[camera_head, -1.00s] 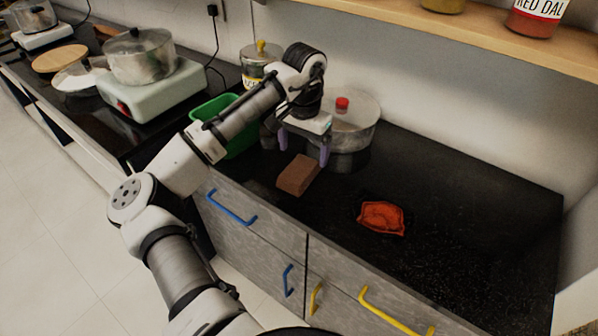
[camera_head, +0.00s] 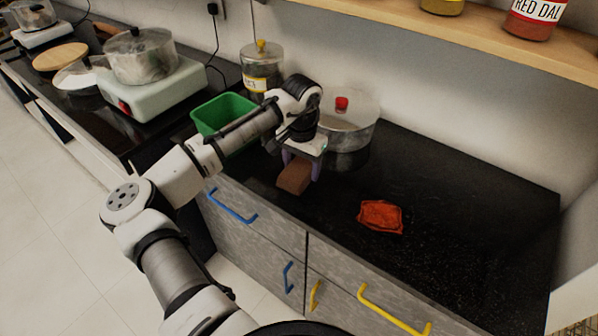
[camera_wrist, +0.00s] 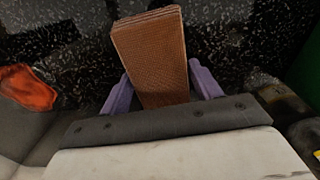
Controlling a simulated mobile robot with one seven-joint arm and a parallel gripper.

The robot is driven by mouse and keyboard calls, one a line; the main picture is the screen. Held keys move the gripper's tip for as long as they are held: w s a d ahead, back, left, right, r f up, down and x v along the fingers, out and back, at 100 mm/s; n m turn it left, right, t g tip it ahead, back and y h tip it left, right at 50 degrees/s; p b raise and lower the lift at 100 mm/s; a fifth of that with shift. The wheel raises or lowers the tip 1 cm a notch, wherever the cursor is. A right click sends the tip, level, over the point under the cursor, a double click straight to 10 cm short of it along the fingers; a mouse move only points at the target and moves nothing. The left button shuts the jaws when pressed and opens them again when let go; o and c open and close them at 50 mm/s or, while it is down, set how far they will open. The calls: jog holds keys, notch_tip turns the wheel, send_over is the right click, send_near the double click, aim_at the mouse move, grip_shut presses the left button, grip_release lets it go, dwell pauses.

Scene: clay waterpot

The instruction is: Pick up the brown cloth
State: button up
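The brown cloth (camera_head: 293,179) is a thick, folded, block-like bundle on the black counter near its front edge. My gripper (camera_head: 301,164) is low over it, pointing down, with one purple finger on each side. In the wrist view, the woven brown cloth (camera_wrist: 153,50) lies between the two purple fingers (camera_wrist: 158,68). The cloth's far end is partly hidden by my gripper.
An orange-red cloth (camera_head: 381,216) lies to the right on the counter (camera_head: 470,215). A green bin (camera_head: 222,112) is at the left, with a lidded glass jar (camera_head: 262,72) behind. A clear pot with a red knob (camera_head: 350,122) stands close behind my gripper. The right counter is clear.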

aim_at(301, 166)
jog(key=c, duration=0.5)
jog(key=shift+o, duration=0.2)
notch_tip(301, 166, up, 20)
jog(key=b, duration=0.1)
